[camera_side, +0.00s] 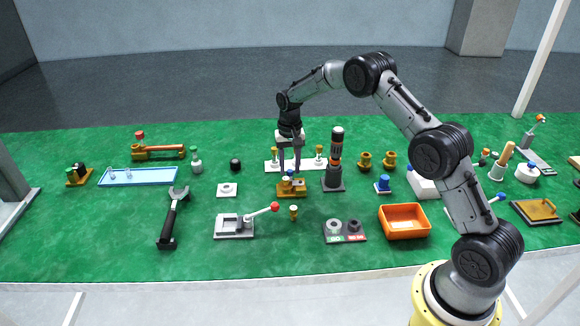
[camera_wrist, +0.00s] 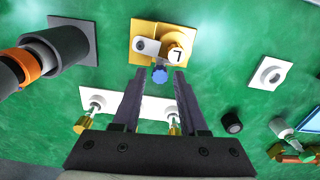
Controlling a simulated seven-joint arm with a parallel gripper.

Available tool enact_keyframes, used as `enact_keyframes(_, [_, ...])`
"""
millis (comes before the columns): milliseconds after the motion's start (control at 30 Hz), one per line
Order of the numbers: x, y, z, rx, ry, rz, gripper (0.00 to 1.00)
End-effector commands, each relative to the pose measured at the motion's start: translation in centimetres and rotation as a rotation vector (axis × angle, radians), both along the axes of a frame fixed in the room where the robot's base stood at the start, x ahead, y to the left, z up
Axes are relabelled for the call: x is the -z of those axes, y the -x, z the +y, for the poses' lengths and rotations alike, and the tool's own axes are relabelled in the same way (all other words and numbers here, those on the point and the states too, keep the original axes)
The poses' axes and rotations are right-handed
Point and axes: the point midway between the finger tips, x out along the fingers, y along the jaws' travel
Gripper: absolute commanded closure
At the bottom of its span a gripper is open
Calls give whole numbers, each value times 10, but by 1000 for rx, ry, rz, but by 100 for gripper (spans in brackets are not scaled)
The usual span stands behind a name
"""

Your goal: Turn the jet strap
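A brass block (camera_side: 298,191) stands mid-table, and it shows as a gold plate in the wrist view (camera_wrist: 143,28). A short pale strap (camera_wrist: 151,47) with a dark round spot at its left end lies on it, likely the jet strap. A white disc marked 7 (camera_wrist: 176,53) sits at the strap's right. A blue knob (camera_wrist: 160,75) is at the block's near edge. My gripper (camera_wrist: 160,71) points down at the block, its fingertips on either side of the blue knob with gaps showing. It is open and holds nothing. Contact with the strap cannot be told.
A white strip (camera_side: 308,166) with two brass-topped pieces lies just behind the block. A dark cylinder with an orange band (camera_side: 336,160) stands close on the right. A red-knobbed lever device (camera_side: 235,226) and a small brass piece (camera_side: 293,212) are in front. An orange bin (camera_side: 404,221) is front right.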

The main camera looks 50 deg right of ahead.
Motion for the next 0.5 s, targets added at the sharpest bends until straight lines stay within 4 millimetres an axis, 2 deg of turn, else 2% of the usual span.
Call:
enact_keyframes(67, [0,0,0,0,0,0,43])
enact_keyframes(367, [0,0,0,1,0,0,43])
enact_keyframes(500, [-11,-1,0,1,1,-2,43])
